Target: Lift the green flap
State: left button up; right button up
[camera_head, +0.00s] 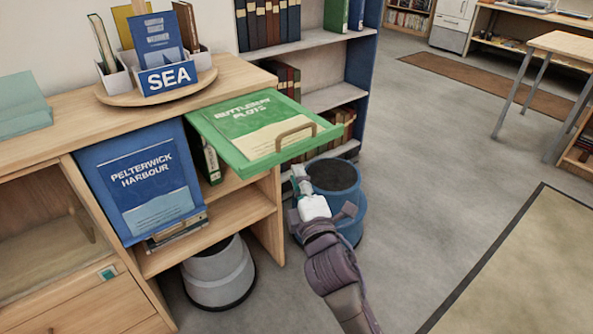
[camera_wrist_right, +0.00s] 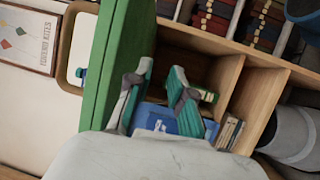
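My right gripper (camera_head: 300,178) is just below and in front of the flap. In the right wrist view the green flap (camera_wrist_right: 108,65) runs along the left of my right gripper (camera_wrist_right: 160,75), whose two fingers are apart with nothing between them. One finger is close to the flap; I cannot tell if it touches. My left gripper is not in view.
A blue flap (camera_head: 140,185), labelled "Pelterwick Harbour", hangs beside the open compartment. A blue round stool (camera_head: 335,177) stands under my right arm and a grey one (camera_head: 218,275) by the unit. A SEA book holder (camera_head: 168,78) stands on top.

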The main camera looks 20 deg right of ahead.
jog(key=shift+w+r, duration=0.1)
jog(key=shift+w, duration=1)
grip_shut()
